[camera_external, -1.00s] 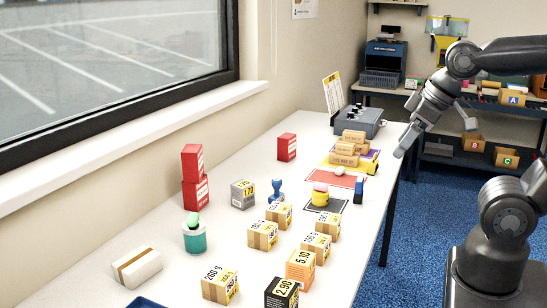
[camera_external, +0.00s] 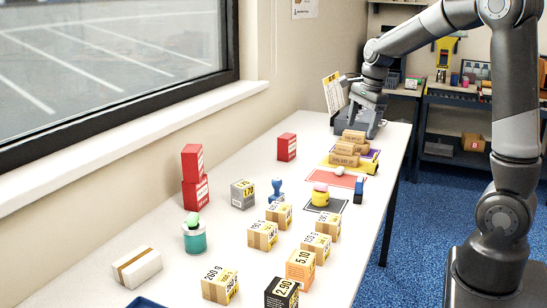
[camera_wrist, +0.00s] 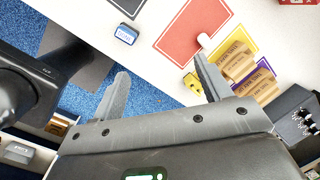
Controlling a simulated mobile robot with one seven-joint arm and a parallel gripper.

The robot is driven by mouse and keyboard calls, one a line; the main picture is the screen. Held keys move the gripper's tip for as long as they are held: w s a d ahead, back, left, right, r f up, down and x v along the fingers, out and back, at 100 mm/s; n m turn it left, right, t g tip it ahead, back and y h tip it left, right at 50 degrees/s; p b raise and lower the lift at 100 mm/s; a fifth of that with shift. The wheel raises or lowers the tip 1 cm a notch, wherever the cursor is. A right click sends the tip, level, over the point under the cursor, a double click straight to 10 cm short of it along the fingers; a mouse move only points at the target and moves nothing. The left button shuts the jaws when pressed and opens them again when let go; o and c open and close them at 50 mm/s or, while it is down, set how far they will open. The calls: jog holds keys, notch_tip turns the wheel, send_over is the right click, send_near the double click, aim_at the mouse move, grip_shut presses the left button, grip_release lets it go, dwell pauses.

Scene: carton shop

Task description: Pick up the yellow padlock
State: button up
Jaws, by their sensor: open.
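The yellow padlock (camera_external: 372,168) lies on the table near its right edge, beside the yellow mat. In the wrist view the small yellow padlock (camera_wrist: 191,83) shows between the fingers, close to the right finger. My gripper (camera_wrist: 161,67) is open and empty. In the outside view my gripper (camera_external: 374,124) hangs over the far end of the table, above and beyond the padlock, in front of the grey device. It does not touch the padlock.
Cardboard boxes (camera_external: 343,153) stand beside the padlock on the yellow and purple mats. A red mat (camera_wrist: 192,30) with a white round object (camera_wrist: 203,40) lies near it. A blue block (camera_wrist: 127,33) stands near the table edge. The grey device (camera_wrist: 290,115) is at the far end.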

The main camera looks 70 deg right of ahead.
aim_at(372, 164)
jog(key=d+f+m, duration=0.2)
jog(key=d+m, duration=0.1)
jog(key=d, duration=0.2)
jog(key=s+d+f+m+g, duration=0.1)
jog(key=d+f+m, duration=0.2)
jog(key=d+m, duration=0.1)
jog(key=d+f+m+g, duration=0.1)
jog(key=d+f+m, duration=0.2)
jog(key=d, duration=0.3)
jog(key=shift+s+d+f+m, duration=0.1)
jog(key=shift+s+d+m, duration=0.2)
jog(key=shift+d+m, duration=0.1)
jog(key=shift+s+d+f, duration=0.1)
jog(key=shift+d+f, duration=0.1)
jog(key=shift+m, duration=0.3)
notch_tip(372, 164, down, 11)
jog(key=shift+d+r, duration=0.15)
jog(key=shift+c, duration=0.3)
jog(key=c, duration=1.2)
